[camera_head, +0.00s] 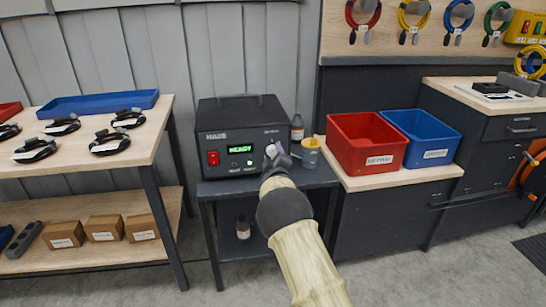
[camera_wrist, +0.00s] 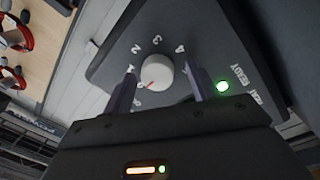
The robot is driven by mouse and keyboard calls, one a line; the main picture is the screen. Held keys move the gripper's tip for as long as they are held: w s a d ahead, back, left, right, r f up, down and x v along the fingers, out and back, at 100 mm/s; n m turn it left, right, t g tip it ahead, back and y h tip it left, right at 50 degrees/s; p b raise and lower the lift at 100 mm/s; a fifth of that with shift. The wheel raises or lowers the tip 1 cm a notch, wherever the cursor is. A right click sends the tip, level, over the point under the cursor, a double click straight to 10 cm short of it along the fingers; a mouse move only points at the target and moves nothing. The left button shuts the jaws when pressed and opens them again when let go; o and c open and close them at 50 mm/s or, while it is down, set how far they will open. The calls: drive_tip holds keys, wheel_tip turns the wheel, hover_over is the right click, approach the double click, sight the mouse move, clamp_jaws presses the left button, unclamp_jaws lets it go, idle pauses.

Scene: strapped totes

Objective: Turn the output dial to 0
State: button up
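The black machine (camera_head: 243,130) stands on a small dark table, its green display (camera_head: 243,149) reading READY. Its output dial (camera_wrist: 152,76) is a white round knob with a red pointer line. In the wrist view the pointer aims to the lower left, toward a small mark there that I cannot read clearly. The numbers 2, 3 and 4 show around the knob's upper side. My gripper (camera_wrist: 157,88) is open, one finger on each side of the dial, with visible gaps. In the head view my gripper (camera_head: 275,154) is at the right of the machine's front and hides part of it.
A green light (camera_wrist: 222,87) glows near the right finger. A small jar (camera_head: 310,152) and a bottle (camera_head: 297,128) stand just right of the machine. A red bin (camera_head: 366,150) is further right.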

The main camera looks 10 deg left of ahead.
drive_tip(key=shift+r, duration=0.15)
drive_tip(key=shift+s+d, duration=0.1)
drive_tip(key=shift+s, duration=0.4)
drive_tip(key=p+v, duration=0.2)
drive_tip(key=v, duration=1.4)
drive_tip(key=shift+s+p, duration=0.15)
drive_tip(key=shift+p, duration=0.15)
drive_tip(key=shift+d, duration=0.1)
